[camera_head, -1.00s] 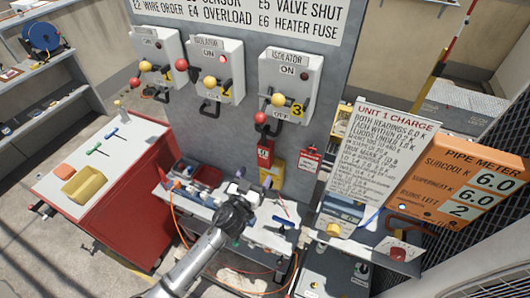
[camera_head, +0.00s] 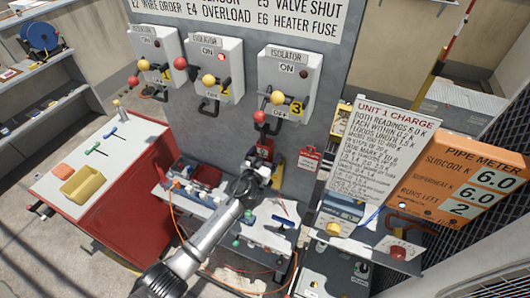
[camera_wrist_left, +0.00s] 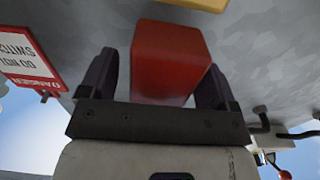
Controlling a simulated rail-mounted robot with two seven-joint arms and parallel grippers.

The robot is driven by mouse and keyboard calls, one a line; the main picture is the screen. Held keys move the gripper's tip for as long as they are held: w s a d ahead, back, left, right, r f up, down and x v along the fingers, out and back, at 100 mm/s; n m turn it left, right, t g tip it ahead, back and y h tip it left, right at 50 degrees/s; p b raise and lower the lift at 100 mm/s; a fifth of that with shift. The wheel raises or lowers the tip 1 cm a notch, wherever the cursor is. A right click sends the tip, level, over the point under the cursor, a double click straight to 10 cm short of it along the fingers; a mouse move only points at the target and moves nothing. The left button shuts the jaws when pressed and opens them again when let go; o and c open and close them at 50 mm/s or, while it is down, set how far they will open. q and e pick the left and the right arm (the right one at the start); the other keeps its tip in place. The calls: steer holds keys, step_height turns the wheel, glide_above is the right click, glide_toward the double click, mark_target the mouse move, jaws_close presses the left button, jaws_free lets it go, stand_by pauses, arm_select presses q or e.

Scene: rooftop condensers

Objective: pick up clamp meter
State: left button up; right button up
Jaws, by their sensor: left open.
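My left gripper (camera_head: 262,168) is at the grey isolator panel, above the bench. In the left wrist view, the open gripper (camera_wrist_left: 165,80) has its two dark fingers on either side of a red block-shaped thing (camera_wrist_left: 170,60), with gaps beside it. In the head view this red thing (camera_head: 266,147) is at the panel below isolator 3, partly hidden by my gripper. I cannot tell for certain whether it is the clamp meter; no label shows. My right gripper is not in view.
A red-and-white danger tag (camera_head: 308,158) hangs just right of the gripper. A yellow thing (camera_head: 278,174) is close beside it. The bench (camera_head: 205,207) below holds a bin and small parts. A red cabinet (camera_head: 130,220) stands left, and the charge sign (camera_head: 375,150) stands right.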

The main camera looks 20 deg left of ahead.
arm_select(q)
steer(key=shift+w, duration=0.1)
steer(key=c, duration=1.2)
steer(key=shift+r, duration=0.1)
